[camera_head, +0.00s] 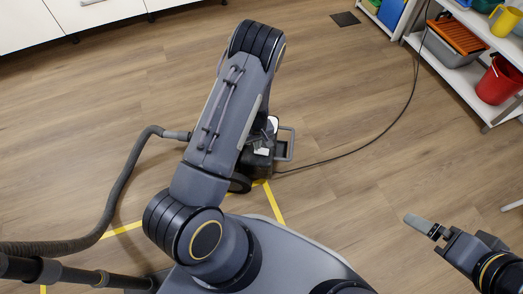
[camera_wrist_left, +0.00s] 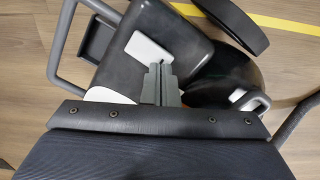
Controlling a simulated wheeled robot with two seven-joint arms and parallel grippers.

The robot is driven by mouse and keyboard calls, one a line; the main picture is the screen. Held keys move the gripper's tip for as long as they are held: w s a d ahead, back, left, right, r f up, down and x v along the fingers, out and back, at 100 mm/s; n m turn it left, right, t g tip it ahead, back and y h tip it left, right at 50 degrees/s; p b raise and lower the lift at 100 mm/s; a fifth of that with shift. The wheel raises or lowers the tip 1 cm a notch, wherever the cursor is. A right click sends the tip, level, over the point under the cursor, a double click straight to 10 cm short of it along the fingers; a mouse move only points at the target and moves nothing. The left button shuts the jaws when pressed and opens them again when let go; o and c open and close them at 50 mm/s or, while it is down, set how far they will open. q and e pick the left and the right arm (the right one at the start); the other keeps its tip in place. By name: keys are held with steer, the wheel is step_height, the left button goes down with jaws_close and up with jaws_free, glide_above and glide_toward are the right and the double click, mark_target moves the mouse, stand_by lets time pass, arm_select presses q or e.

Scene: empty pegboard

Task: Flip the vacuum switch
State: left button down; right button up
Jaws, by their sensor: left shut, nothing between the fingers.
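The vacuum (camera_head: 257,165) is a dark machine with a grey frame handle, on the floor largely behind my left arm in the head view. In the left wrist view its black body (camera_wrist_left: 185,45) fills the upper middle. A pale, tilted switch-like piece (camera_wrist_left: 146,48) sits on that body; I cannot tell its position. My left gripper (camera_wrist_left: 160,78) is shut and empty, its tips close to the pale piece's lower edge. I cannot tell whether they touch. In the head view the left arm hides most of this gripper. My right gripper (camera_head: 424,226) is at the lower right, away from the vacuum.
A ribbed hose (camera_head: 120,185) curves to the vacuum from the left. A thin black cable (camera_head: 375,137) runs right across the floor. Yellow tape (camera_head: 275,205) marks the floor. Shelves with a red bucket (camera_head: 498,82) stand upper right; white cabinets (camera_head: 95,12) upper left. Open floor lies between.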

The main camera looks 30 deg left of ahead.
arm_select(q)
steer(key=shift+f+b, duration=0.65)
steer(key=shift+f, duration=0.3)
stand_by(0.3)
step_height(320, 180, up, 7)
steer(key=p, duration=0.5)
stand_by(0.3)
stand_by(0.5)
